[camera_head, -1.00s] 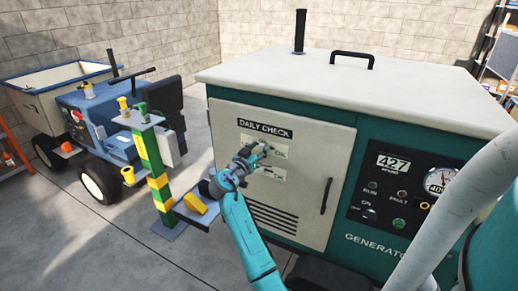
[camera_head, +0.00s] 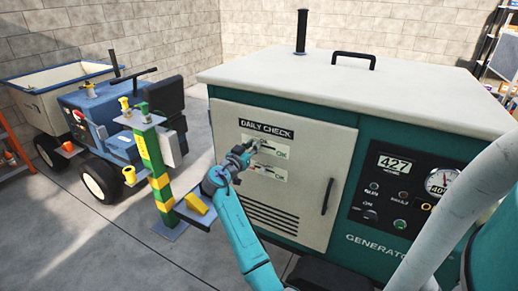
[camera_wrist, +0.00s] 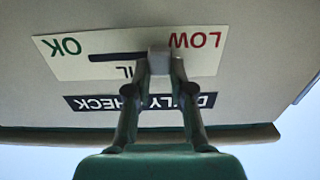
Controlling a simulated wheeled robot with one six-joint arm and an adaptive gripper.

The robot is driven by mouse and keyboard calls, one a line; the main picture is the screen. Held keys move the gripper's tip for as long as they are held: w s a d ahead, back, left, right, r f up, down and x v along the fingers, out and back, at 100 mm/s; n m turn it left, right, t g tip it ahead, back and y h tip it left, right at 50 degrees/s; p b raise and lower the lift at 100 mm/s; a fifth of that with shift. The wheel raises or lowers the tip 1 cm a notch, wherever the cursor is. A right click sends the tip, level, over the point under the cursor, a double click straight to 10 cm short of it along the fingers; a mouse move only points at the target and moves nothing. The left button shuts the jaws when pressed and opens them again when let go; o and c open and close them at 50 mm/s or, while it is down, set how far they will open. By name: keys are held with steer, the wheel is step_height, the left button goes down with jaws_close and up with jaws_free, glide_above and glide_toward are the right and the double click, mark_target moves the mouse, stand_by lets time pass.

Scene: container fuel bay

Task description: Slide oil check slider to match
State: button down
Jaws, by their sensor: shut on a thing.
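My gripper (camera_wrist: 160,68) is shut on the oil slider's grey knob (camera_wrist: 158,60). The oil check plate (camera_wrist: 70,63) is upside down in the wrist view, with green OK at left and red LOW at right. The knob stands close to LOW, and the dark slot shows on its OK side. In the head view my gripper (camera_head: 254,146) is at the upper check plate (camera_head: 281,153) under the DAILY CHECK label (camera_head: 266,130), covering its left part. Part of the OIL lettering is hidden behind the fingers.
A second, lower check plate (camera_head: 282,178) is on the same pale door (camera_head: 310,160), with a vertical handle (camera_head: 327,196) at right. The generator panel has a 427 display (camera_head: 396,165) and a gauge (camera_head: 442,181). A green-yellow post (camera_head: 152,165) stands left of my arm.

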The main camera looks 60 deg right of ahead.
steer(key=shift+w, duration=0.3)
steer(key=shift+a, duration=0.1)
steer(key=c, duration=1)
jaws_free()
steer(key=shift+w, duration=0.1)
steer(key=s+a, duration=0.1)
steer(key=a, duration=1.1)
